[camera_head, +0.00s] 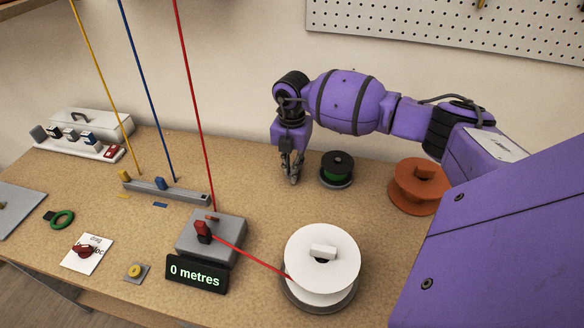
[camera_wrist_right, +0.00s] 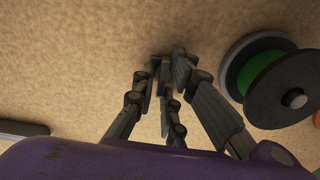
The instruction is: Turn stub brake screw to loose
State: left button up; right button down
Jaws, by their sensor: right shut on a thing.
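A small black spool (camera_head: 337,165) with green wire stands on the bench beside my right gripper. It also shows in the right wrist view (camera_wrist_right: 262,72), with a grey screw-like knob (camera_wrist_right: 295,98) on its face. I cannot tell for sure whether this knob is the stub brake screw. My right gripper (camera_head: 292,178) points down just left of the spool, apart from it. In the wrist view its fingers (camera_wrist_right: 165,75) are drawn together on something small that they hide. My left gripper is not in view.
A white spool (camera_head: 322,252) feeds red wire to a grey box (camera_head: 210,235) above a "0 metres" display (camera_head: 196,274). An orange spool (camera_head: 418,185) stands right of the black one. A grey bar (camera_head: 168,190) with upright wires lies left.

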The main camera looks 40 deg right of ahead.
jog(key=shift+s+d+f+n, duration=0.1)
jog(key=shift+s+f+n, duration=0.05)
jog(key=shift+n, duration=0.35)
jog(key=shift+s+d+f+n, duration=0.1)
jog(key=shift+s+n, duration=0.05)
jog(key=shift+n, duration=0.35)
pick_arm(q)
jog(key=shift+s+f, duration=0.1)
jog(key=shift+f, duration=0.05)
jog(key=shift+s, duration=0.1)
pick_arm(e)
jog(key=shift+r+n, duration=0.1)
jog(key=shift+n, duration=0.9)
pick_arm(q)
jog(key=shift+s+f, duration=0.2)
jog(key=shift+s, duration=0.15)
pick_arm(e)
jog(key=c, duration=1.7)
grip_release()
jog(key=shift+r, duration=0.1)
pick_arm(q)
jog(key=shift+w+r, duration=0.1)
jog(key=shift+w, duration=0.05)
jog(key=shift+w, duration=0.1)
pick_arm(e)
jog(key=shift+w, duration=0.1)
